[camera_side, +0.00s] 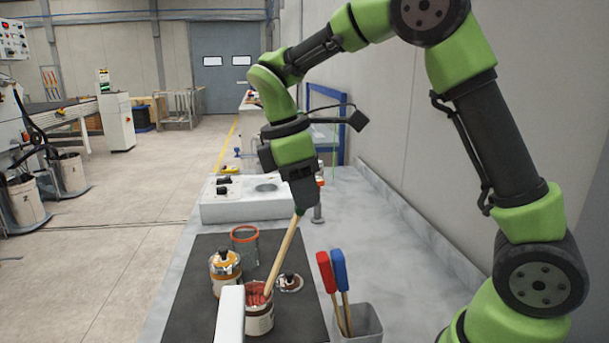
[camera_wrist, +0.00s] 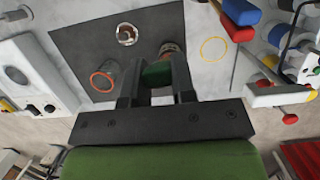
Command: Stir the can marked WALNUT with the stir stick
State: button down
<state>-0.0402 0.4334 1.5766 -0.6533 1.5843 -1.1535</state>
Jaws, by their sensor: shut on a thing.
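My gripper (camera_side: 303,207) is shut on the green handle of the stir stick (camera_side: 284,254). The handle also shows between the fingers in the wrist view (camera_wrist: 157,73). The wooden stick slants down to the left, its lower end inside an open can (camera_side: 259,322) with reddish-brown contents; the tip is hidden. A white post in front covers part of this can. A second can (camera_side: 225,275) with an amber top stands behind it to the left. The labels are too small to read, so I cannot tell which can is marked WALNUT.
The cans stand on a dark mat (camera_side: 197,312). A clear container with an orange rim (camera_side: 244,247) stands behind, and a round lid (camera_side: 289,283) lies to the right. A grey cup (camera_side: 362,325) holds red- and blue-handled tools. The counter further right is clear.

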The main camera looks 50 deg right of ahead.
aim_at(290, 227)
jog(key=shift+w+a+f, duration=0.25)
jog(key=shift+f, duration=0.8)
jog(key=shift+w+a+f, duration=0.25)
jog(key=shift+a+f, duration=0.05)
jog(key=shift+f, duration=0.8)
jog(key=shift+w+a+f, duration=0.25)
jog(key=shift+f, duration=0.8)
